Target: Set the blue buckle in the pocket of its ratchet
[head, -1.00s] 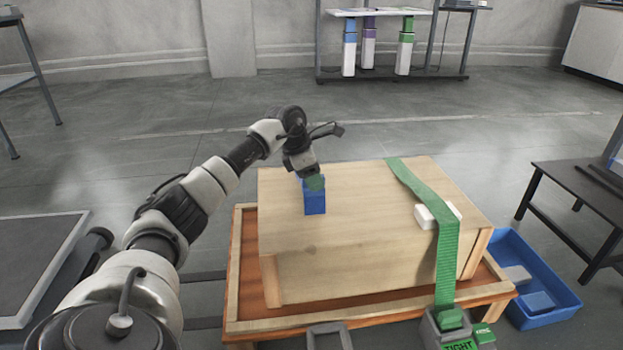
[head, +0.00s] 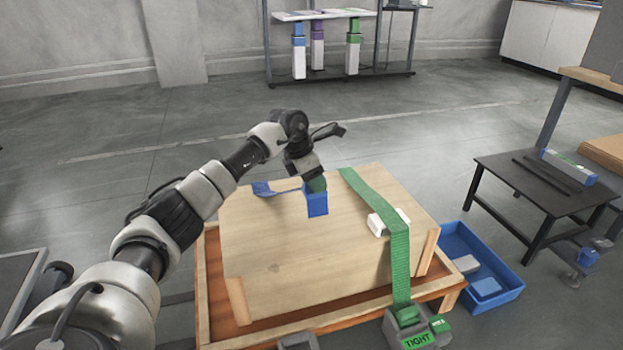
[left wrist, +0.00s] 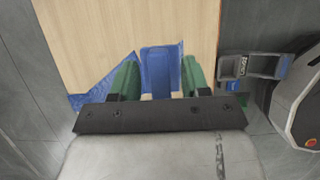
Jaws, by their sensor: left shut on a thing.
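The blue buckle (head: 317,204) is held above the wooden crate's top, left of the green strap. My left gripper (head: 316,184) is shut on it; in the left wrist view the buckle (left wrist: 160,68) sits between the green fingertips (left wrist: 160,80). A blue strap (head: 277,190) trails from the buckle to the left over the crate's far edge. A grey ratchet (head: 298,341) is cut off at the bottom of the head view. In the left wrist view a grey ratchet (left wrist: 250,66) lies at the right, apart from the buckle. Its pocket is not clear. My right gripper is not in view.
The crate (head: 300,250) stands on an orange-brown pallet (head: 207,290). A green strap (head: 400,262) crosses it over a white block (head: 378,224) to a ratchet marked TIGHT (head: 418,339). A blue bin (head: 505,298) is right; a dark low table (head: 520,185) stands farther right.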

